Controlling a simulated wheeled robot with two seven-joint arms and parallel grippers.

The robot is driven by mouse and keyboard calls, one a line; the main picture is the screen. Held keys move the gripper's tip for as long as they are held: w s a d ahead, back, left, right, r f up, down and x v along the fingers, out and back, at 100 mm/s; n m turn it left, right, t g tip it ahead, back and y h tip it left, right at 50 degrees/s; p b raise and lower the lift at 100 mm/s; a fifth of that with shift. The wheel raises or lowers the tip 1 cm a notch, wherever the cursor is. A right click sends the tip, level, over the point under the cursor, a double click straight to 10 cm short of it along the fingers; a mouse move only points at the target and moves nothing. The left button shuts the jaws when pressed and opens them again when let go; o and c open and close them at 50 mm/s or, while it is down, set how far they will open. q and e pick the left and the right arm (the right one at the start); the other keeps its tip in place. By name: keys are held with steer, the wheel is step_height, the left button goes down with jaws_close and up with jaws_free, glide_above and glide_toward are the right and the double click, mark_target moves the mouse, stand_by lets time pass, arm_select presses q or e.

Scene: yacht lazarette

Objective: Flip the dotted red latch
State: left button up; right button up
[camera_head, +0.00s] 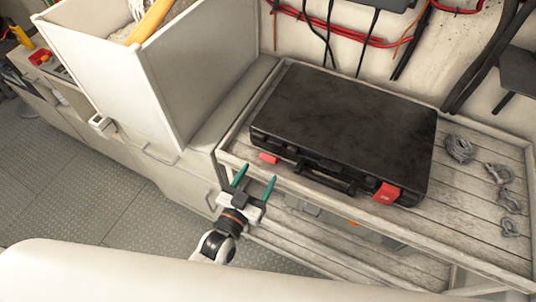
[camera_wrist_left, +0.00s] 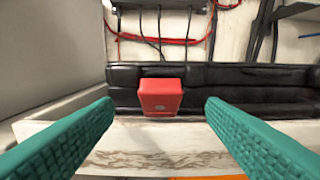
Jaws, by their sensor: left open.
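A black case (camera_head: 345,125) lies closed on a shelf, with a red latch at each end of its front side. The left red latch (camera_head: 268,158) shows small at the front left corner; the right red latch (camera_head: 387,193) looks larger and carries a faint mark. My left gripper (camera_head: 256,174) is open and empty, its teal fingers pointing at the left latch from just in front of the shelf edge. In the left wrist view this latch (camera_wrist_left: 160,97) sits centred beyond the fingers, untouched, with a small faint mark near its bottom. My right gripper is out of view.
The wooden shelf (camera_head: 468,225) has a raised pale front rim. A tall white bin (camera_head: 165,85) stands at left. Red and black cables (camera_head: 345,38) hang on the back wall.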

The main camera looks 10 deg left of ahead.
mark_target(267, 159)
arm_select(q)
steer(key=p+x, duration=0.1)
steer(key=x, duration=0.5)
steer(key=shift+w+d, duration=0.1)
steer(key=shift+w, duration=0.25)
steer(key=c, duration=1)
steer(key=f+b, duration=0.1)
steer(key=b, duration=0.1)
steer(key=shift+s+t+b, duration=0.15)
steer(key=shift+t+b, duration=0.2)
steer(key=shift+t, duration=0.05)
steer(key=shift+r+b, duration=0.15)
steer(key=shift+b, duration=0.2)
steer(key=shift+r, duration=0.1)
